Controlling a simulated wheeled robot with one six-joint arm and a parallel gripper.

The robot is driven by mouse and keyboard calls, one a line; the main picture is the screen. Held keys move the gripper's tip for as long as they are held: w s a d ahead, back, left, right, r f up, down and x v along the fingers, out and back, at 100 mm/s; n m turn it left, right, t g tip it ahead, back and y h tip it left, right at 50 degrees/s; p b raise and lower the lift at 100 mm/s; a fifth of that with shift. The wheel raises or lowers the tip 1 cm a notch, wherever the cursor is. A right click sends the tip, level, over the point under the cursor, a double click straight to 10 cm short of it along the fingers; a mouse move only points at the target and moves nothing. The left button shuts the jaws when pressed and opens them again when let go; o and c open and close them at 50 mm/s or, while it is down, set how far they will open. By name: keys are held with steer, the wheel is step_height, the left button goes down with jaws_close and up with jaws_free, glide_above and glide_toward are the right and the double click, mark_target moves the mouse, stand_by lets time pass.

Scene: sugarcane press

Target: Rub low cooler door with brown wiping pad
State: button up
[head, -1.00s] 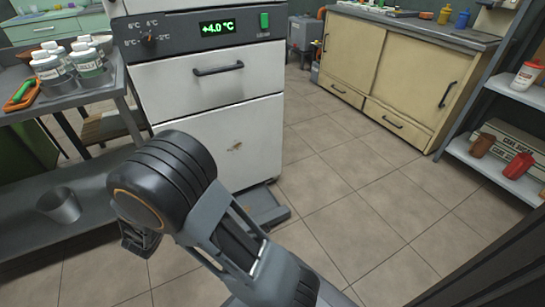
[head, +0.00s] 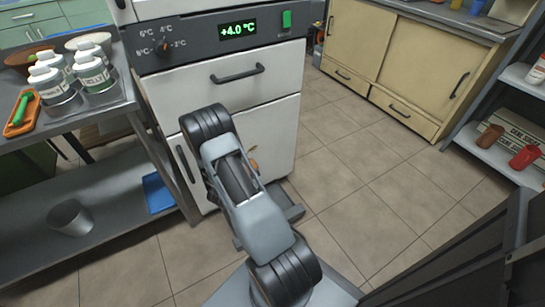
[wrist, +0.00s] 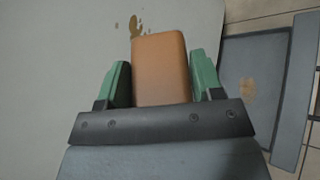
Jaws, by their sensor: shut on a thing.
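The low cooler door (head: 278,130) is the white lower front of the cooler, below a drawer with a dark handle. It also fills the left of the wrist view (wrist: 55,80). My gripper (wrist: 160,64) has green fingers, shut on the brown wiping pad (wrist: 160,75). The pad's far end points at the door, just beside brown stains (wrist: 135,27); I cannot tell whether it touches. In the head view my arm hides the gripper and part of the door. A small brown patch shows beside the arm there; whether it is pad or stain is unclear.
A grey step or tray (wrist: 245,70) with a brown spot lies on the floor at the door's foot. A metal table (head: 100,110) with bottles and a green-handled tool stands left. Cream cabinets (head: 400,60) and a shelf (head: 500,165) are right. The tiled floor between is clear.

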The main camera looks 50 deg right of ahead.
steer(key=s+d+f+m+g+h+p, duration=0.1)
steer(key=s+d+f+m+g, duration=0.1)
steer(key=d+m, duration=0.3)
steer(key=s+d+f+m+g+h+p, duration=0.1)
steer(key=s+d+f+m+h, duration=0.1)
steer(key=s+d+m, duration=0.3)
steer(key=w+d+m+h+b, duration=0.1)
steer(key=w+d+m+b, duration=0.1)
steer(key=w, duration=0.7)
steer(key=shift+d+r, duration=0.45)
steer(key=shift+d, duration=0.35)
steer(key=shift+w+d+b, duration=0.15)
steer(key=shift+w+b, duration=0.35)
steer(key=shift+b, duration=0.05)
steer(key=shift+w+d+b, duration=0.15)
steer(key=shift+w+b, duration=0.35)
steer(key=shift+a, duration=0.1)
